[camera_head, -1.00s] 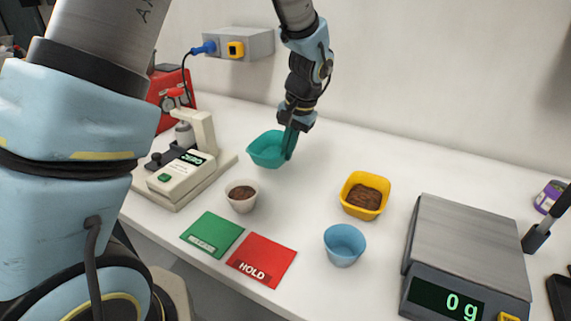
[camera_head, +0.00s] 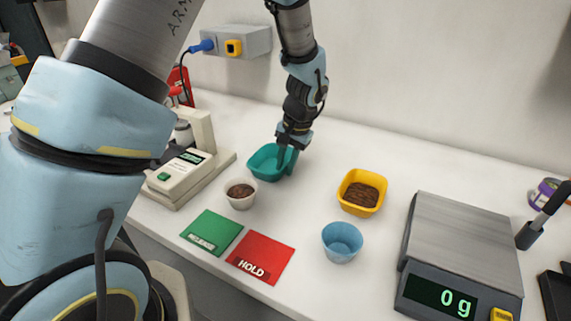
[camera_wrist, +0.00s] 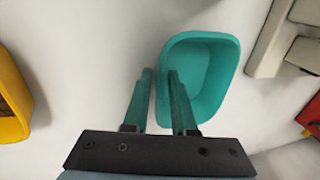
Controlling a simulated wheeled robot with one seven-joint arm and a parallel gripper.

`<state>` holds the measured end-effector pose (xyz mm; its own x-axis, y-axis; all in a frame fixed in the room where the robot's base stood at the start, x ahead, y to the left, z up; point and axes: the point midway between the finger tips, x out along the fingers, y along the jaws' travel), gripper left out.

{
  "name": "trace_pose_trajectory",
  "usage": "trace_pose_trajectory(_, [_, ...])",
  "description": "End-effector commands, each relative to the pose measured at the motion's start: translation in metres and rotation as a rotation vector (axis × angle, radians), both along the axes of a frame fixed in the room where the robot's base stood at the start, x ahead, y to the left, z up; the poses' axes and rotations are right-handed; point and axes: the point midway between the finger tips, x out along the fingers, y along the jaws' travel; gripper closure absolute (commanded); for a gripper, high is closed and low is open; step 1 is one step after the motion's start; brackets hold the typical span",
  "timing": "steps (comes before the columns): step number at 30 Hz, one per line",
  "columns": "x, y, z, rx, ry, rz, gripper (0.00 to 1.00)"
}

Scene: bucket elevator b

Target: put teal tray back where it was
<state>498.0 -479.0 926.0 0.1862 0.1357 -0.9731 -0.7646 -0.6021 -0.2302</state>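The teal tray (camera_head: 264,170) stands on the white counter near the back, to the right of the white-and-grey instrument, and looks upright and empty. In the wrist view the tray (camera_wrist: 212,85) fills the upper middle. My gripper (camera_head: 285,160) is at the tray's right side, pointing down. In the wrist view my gripper's two teal-coloured fingers (camera_wrist: 160,74) are apart, one inside the tray and one outside, with the tray's wall between them. A gap shows beside the wall, so the fingers are open around it.
A white cup of brown material (camera_head: 240,202) stands close in front of the tray. A yellow tray (camera_head: 362,208), blue cup (camera_head: 342,255) and scale reading 0 g (camera_head: 462,240) are to the right. Green (camera_head: 210,236) and red HOLD (camera_head: 260,262) mats lie in front. Counter between the trays is clear.

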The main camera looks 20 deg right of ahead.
Motion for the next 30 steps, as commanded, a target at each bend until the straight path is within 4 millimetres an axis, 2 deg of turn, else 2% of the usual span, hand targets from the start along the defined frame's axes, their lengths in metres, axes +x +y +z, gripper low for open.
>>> trace_pose_trajectory(8, [0.000,0.000,0.000,0.000,0.000,0.000,0.67])
trace_pose_trajectory(13, [-0.001,-0.002,0.009,-0.002,-0.001,0.001,0.67])
trace_pose_trajectory(17, [-0.004,-0.005,0.029,-0.005,-0.004,0.000,0.67])
trace_pose_trajectory(24, [-0.014,-0.012,0.079,-0.005,-0.004,0.000,0.67])
trace_pose_trajectory(30, [-0.020,-0.016,0.108,-0.002,-0.002,-0.001,0.67])
